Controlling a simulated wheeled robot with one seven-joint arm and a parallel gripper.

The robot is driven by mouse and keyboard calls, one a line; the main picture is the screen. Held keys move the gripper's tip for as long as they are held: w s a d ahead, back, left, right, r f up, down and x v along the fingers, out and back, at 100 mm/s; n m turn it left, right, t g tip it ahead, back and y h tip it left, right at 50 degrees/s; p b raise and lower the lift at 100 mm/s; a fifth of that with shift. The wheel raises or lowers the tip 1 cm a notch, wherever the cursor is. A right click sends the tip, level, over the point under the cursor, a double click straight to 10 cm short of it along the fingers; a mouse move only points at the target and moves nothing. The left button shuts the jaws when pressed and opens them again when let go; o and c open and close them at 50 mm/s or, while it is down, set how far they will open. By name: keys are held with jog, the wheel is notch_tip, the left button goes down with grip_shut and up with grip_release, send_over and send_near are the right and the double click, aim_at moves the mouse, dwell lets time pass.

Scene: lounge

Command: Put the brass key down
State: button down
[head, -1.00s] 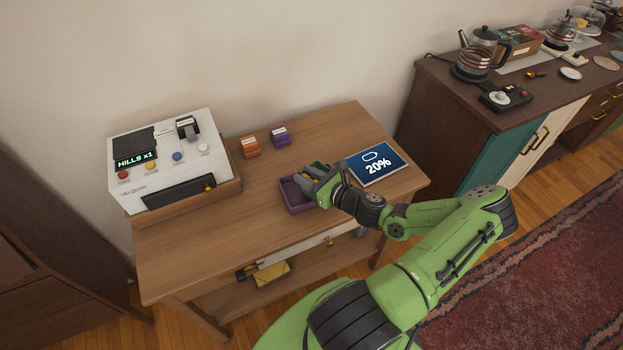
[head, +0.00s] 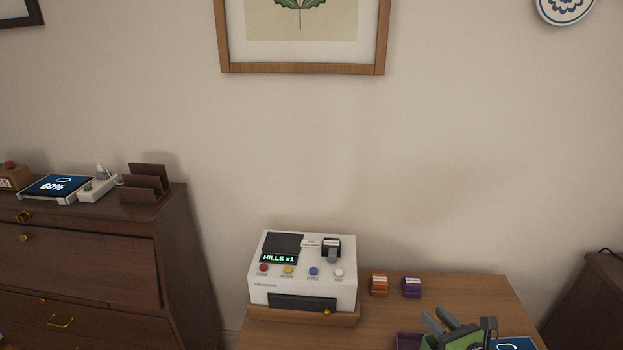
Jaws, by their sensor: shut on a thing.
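My gripper (head: 440,321) is at the bottom edge of the head view, over the right part of the wooden table (head: 385,325). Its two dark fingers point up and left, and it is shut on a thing. The brass key itself cannot be made out; whatever is between the fingers is too small or hidden. The purple tray (head: 406,341) shows only in part, just left of my gripper and cut off by the bottom edge. I cannot tell the gripper's height above the table.
A white machine (head: 258,285) reading "HILLS x1" stands on the table's left. An orange block (head: 379,285) and a purple block (head: 411,287) stand at the back. A tablet (head: 515,343) is right of my gripper. A dark cabinet (head: 110,250) stands left.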

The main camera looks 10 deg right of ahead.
jog(key=w+a+f+n+g+y, duration=0.1)
jog(key=a+n+g+y, duration=0.5)
jog(key=a, duration=1.6)
jog(key=w+n+y, duration=0.1)
jog(key=n+y, duration=0.2)
jog(key=y, duration=0.2)
jog(key=shift+w+a+f+n, duration=0.2)
jog(key=shift+a+n, duration=0.1)
